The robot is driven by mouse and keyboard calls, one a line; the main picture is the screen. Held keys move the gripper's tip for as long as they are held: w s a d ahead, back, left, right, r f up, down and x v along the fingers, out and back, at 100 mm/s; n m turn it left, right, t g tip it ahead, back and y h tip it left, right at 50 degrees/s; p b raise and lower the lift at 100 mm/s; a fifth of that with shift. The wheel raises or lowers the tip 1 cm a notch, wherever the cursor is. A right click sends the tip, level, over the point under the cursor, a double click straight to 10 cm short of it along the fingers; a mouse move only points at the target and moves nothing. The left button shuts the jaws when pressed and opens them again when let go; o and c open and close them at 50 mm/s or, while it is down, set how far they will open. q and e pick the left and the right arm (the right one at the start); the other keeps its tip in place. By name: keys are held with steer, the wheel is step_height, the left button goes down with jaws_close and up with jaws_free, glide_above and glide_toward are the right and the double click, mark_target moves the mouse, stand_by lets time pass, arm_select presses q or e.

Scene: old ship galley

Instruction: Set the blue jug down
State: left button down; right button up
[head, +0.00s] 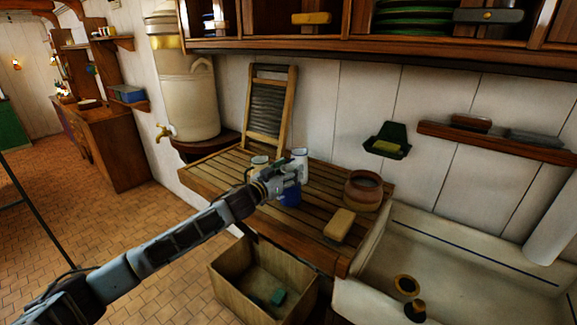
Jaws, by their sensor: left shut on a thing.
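The blue jug (291,197) shows as a small blue shape under my left gripper (284,182), over the slatted wooden draining board (220,172). My left gripper is shut on the jug, and its fingers and wrist hide much of it. I cannot tell whether the jug's base touches the slats. My right gripper is not in view.
A white mug (300,160) and a pale cup (259,162) stand just behind my gripper. A brown pot (362,192) and a yellowish block (339,224) are to the right, before the sink (455,275). A washboard (268,108) leans behind. A wooden box (232,290) sits below.

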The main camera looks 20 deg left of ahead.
arm_select(q)
steer(key=shift+f, duration=0.4)
steer(key=c, duration=0.8)
jaws_free()
steer(key=shift+f, duration=0.15)
steer(key=o, duration=0.4)
steer(key=shift+c, duration=0.2)
steer(key=shift+r, duration=0.2)
steer(key=shift+s, duration=0.15)
